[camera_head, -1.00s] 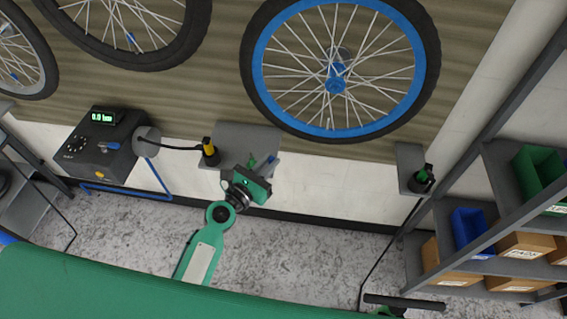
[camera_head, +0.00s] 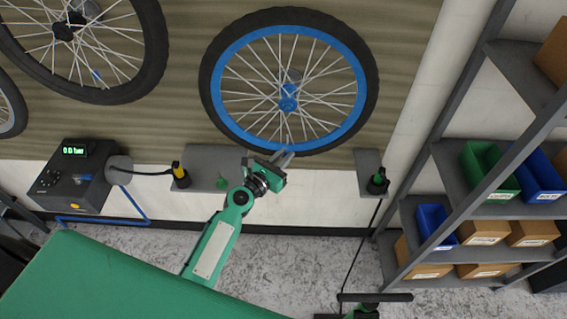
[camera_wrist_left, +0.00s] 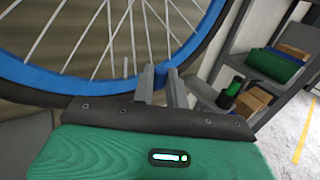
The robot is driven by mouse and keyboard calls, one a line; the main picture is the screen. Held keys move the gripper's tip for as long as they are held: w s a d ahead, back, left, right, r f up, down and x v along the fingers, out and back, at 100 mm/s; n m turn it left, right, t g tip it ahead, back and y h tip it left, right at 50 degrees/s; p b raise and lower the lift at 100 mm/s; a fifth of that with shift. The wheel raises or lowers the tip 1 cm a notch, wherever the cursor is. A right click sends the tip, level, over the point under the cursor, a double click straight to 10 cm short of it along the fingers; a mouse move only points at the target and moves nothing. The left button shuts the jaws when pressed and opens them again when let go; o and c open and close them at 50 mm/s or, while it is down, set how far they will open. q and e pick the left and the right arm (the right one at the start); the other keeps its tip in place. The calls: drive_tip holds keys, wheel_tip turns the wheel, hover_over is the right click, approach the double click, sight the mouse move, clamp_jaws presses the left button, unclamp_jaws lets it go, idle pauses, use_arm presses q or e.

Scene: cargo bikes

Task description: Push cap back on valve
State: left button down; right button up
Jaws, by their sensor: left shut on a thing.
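The wheel with a blue rim (camera_head: 229,110) hangs against the wall panel. My left gripper (camera_head: 286,156) is at its lower edge, by the tyre, with its fingers pointing up toward the rim. In the left wrist view the two grey fingers of the gripper (camera_wrist_left: 162,85) stand in front of the rim, shut with a narrow gap. A small blue cap (camera_wrist_left: 164,76) seems to be between them; it blends with the blue rim behind. A thin grey valve stem (camera_wrist_left: 126,67) seems to stand on the rim left of the fingers. My right gripper is not in view.
Grey wall shelves hold a yellow-black nozzle (camera_head: 180,173), a small green piece (camera_head: 221,183) and a green-black nozzle (camera_head: 378,182). An inflator box (camera_head: 75,180) is at left. A rack with bins (camera_head: 490,170) stands right. A black-handled pump (camera_head: 374,298) is low in front.

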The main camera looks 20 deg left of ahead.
use_arm(q)
drive_tip(key=shift+w+a+b, duration=0.3)
drive_tip(key=shift+w+a, duration=0.2)
drive_tip(key=shift+w, duration=1.1)
drive_tip(key=shift+w+a+b, duration=0.35)
drive_tip(key=shift+w+a, duration=0.1)
drive_tip(key=shift+w, duration=1.15)
drive_tip(key=shift+w+a+b, duration=0.3)
drive_tip(key=shift+w+a, duration=0.2)
drive_tip(key=shift+w, duration=1.1)
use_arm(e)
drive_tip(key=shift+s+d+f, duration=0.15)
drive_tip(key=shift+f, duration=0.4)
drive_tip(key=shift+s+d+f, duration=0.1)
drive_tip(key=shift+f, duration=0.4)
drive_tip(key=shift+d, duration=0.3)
use_arm(q)
drive_tip(key=shift+f, duration=0.25)
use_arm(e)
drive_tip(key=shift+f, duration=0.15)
use_arm(q)
drive_tip(key=shift+f+b, duration=0.25)
drive_tip(key=shift+b, duration=0.05)
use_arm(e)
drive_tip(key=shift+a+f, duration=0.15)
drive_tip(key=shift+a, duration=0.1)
